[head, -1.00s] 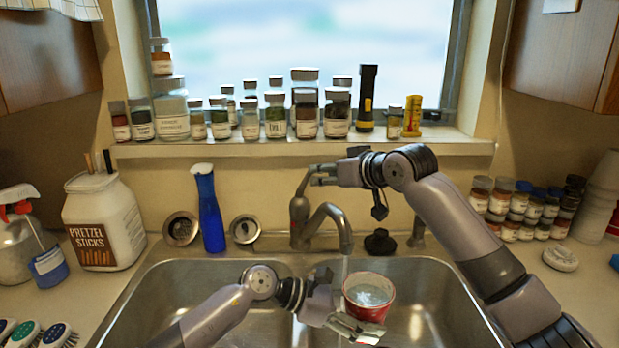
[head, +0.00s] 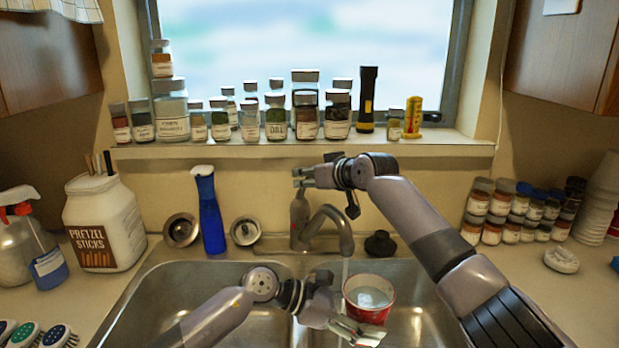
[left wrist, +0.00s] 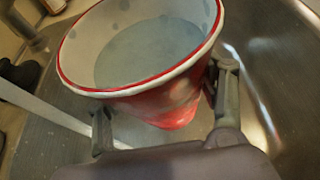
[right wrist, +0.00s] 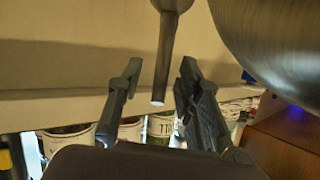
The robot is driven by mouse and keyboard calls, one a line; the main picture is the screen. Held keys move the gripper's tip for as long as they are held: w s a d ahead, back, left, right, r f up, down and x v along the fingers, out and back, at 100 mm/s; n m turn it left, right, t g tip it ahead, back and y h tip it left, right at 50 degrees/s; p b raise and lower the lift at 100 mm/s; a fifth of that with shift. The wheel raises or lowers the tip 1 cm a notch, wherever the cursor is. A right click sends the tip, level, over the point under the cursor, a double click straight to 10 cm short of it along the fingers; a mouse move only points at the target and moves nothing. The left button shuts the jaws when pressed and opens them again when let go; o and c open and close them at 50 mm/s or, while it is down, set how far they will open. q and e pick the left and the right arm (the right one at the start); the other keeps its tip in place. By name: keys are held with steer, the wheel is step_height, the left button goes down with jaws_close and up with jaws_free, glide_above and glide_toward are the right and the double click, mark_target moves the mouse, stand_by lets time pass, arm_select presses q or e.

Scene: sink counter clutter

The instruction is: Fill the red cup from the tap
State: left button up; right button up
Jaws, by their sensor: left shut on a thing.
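The red cup (head: 368,312), white inside with a red rim line, is upright above the right basin. Water (left wrist: 150,52) stands high inside it. My left gripper (head: 345,325) is shut on the cup's side; its fingers also show in the left wrist view (left wrist: 165,110). The tap (head: 330,215) has a thin stream (head: 346,268) falling at the cup's left rim; I cannot tell whether it lands inside. My right gripper (head: 300,178) is above the tap body. In the right wrist view its fingers (right wrist: 150,85) are open, with the metal tap lever (right wrist: 164,60) between them.
A blue bottle (head: 208,210) stands behind the sink, left of the tap. A black stopper (head: 380,243) lies right of the tap. Jars and a flashlight (head: 367,100) line the sill above. The left basin (head: 180,290) is empty apart from my left arm crossing it.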

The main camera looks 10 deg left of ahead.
steer(key=shift+c, duration=0.4)
jaws_close()
stand_by(0.4)
